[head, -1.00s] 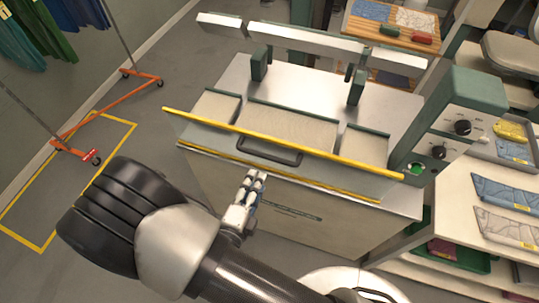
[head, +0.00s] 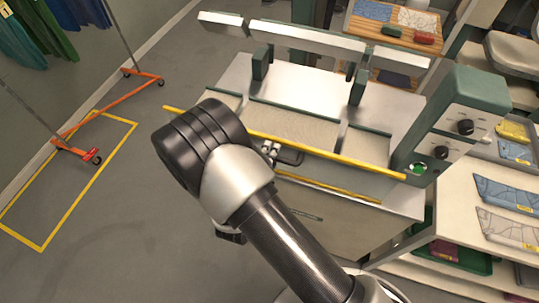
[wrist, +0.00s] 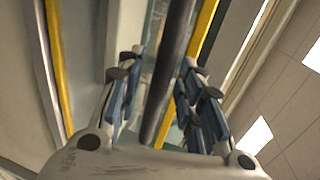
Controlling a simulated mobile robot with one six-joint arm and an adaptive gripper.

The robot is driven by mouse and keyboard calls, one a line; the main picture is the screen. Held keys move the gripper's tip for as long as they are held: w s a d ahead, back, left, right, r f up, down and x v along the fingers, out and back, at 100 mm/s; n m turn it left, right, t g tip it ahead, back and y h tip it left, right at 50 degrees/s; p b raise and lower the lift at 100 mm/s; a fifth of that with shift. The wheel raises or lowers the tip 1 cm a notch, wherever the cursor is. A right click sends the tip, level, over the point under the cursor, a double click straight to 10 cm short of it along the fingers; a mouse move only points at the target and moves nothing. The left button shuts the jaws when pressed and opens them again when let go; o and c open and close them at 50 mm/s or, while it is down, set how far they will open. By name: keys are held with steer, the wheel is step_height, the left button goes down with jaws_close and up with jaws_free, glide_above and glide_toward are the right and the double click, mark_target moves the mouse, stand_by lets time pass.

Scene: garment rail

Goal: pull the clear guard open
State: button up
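The clear guard is a see-through panel with a yellow top edge (head: 330,155) across the front of the press. Its dark bar handle (head: 291,156) is partly hidden by my arm in the head view. In the wrist view the handle (wrist: 173,62) runs lengthwise between the two fingers of my gripper (wrist: 161,64). The fingers are spread, with a visible gap on each side of the bar. In the head view my gripper (head: 270,150) is at the handle's left end, mostly hidden behind my wrist.
A control box (head: 460,125) with knobs and a green button stands right of the press. Shelves with folded cloths (head: 505,195) are at the right. An orange garment rail (head: 75,150) stands at the left. The floor between rail and press is clear.

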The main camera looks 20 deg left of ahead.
jaws_close()
stand_by(0.6)
